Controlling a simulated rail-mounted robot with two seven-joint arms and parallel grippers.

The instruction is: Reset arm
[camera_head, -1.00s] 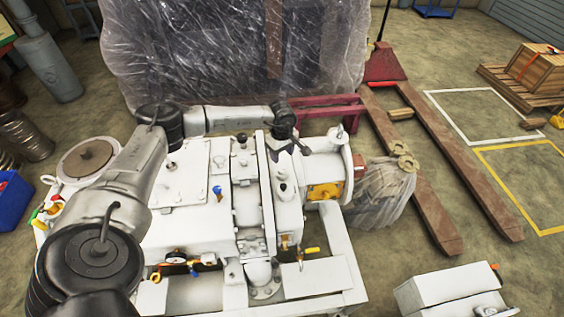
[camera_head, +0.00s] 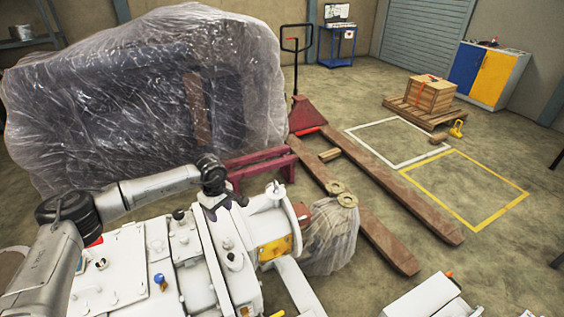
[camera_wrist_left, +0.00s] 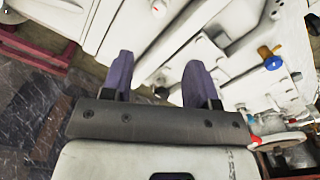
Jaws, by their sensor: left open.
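My left arm enters the head view from the left and stretches over the white vacuum machine (camera_head: 128,270). My left gripper (camera_head: 226,206) is above the machine's back edge, near its round flanged end, and points down. In the left wrist view the two purple fingers of the left gripper (camera_wrist_left: 158,68) stand apart with nothing between them. The white machine (camera_wrist_left: 150,25) lies beyond the fingertips, with a blue knob (camera_wrist_left: 273,62) to their right. My right gripper is in neither view.
A large plastic-wrapped block (camera_head: 140,100) stands behind the machine. A red pallet jack (camera_head: 306,116) with long brown forks is to the right. A plastic-wrapped item (camera_head: 332,238) sits beside the machine's end. Floor inside the yellow outline (camera_head: 455,190) is clear.

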